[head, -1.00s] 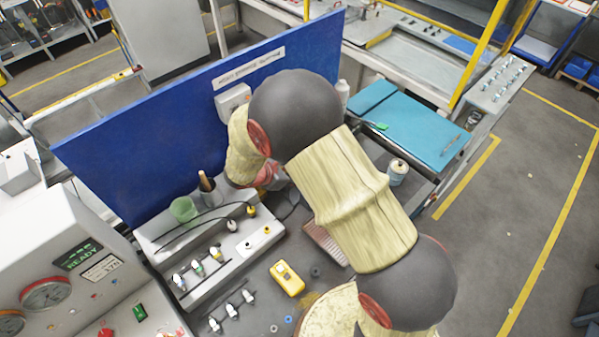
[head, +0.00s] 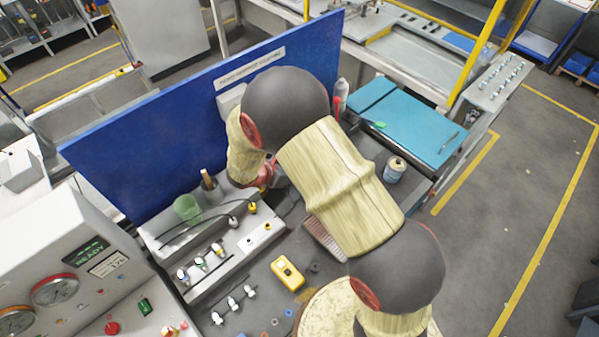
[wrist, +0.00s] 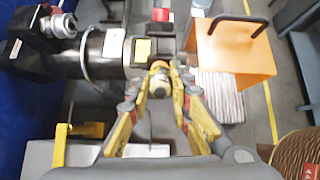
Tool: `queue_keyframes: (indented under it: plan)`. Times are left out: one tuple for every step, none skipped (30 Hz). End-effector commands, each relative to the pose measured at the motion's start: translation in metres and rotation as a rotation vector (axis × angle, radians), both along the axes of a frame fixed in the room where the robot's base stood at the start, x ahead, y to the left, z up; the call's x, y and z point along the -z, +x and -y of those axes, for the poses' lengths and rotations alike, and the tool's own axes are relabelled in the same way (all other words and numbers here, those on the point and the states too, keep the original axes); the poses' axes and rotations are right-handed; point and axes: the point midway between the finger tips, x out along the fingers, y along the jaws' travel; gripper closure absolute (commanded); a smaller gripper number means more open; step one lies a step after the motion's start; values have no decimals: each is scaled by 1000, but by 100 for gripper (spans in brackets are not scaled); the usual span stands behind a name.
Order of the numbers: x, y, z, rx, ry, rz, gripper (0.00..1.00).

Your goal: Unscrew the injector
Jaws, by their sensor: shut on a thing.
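In the wrist view my gripper (wrist: 161,90) has its yellow fingers closed around a small yellow-and-white injector (wrist: 160,80). The injector is at the fingertips, in front of a dark cylindrical body (wrist: 105,52); I cannot tell whether it is still seated in something. In the head view my gripper is hidden behind my arm. Two other injectors with cables, one yellow-topped (head: 252,208) and one white (head: 233,221), stand on the grey test bench (head: 205,262). Several more white-capped injectors (head: 217,249) stand in rows there.
An orange box (wrist: 235,55) with a black handle is close on the right in the wrist view. A blue panel (head: 150,135) stands behind the bench. A yellow meter (head: 288,273), a green cup (head: 187,208) and a can (head: 394,170) stand around my arm.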

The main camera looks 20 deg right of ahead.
Motion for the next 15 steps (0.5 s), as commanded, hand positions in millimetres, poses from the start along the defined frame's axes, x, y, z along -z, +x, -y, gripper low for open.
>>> queue_keyframes:
  plan:
    - [-2,-1,0,-15,-5,-15,100]
    - [-2,-1,0,-25,-9,-25,100]
    - [-2,-1,0,-37,-13,-36,100]
    - [-2,-1,0,-46,-16,-45,100]
    - [-2,-1,0,-56,-20,-54,100]
    - [-2,-1,0,-68,-25,-66,100]
    - [-2,-1,0,-78,-29,-74,100]
    - [-2,-1,0,-88,-33,-84,100]
    - [-2,-1,0,-101,-38,-96,100]
    - [-2,-1,0,-111,-42,-104,100]
    - [-2,-1,0,-121,-46,-114,100]
    - [-2,-1,0,-133,-51,-125,100]
    - [-2,-1,0,-143,-55,-134,100]
    - [-2,-1,0,-153,-58,-143,100]
    - [-2,-1,0,-164,-63,-155,100]
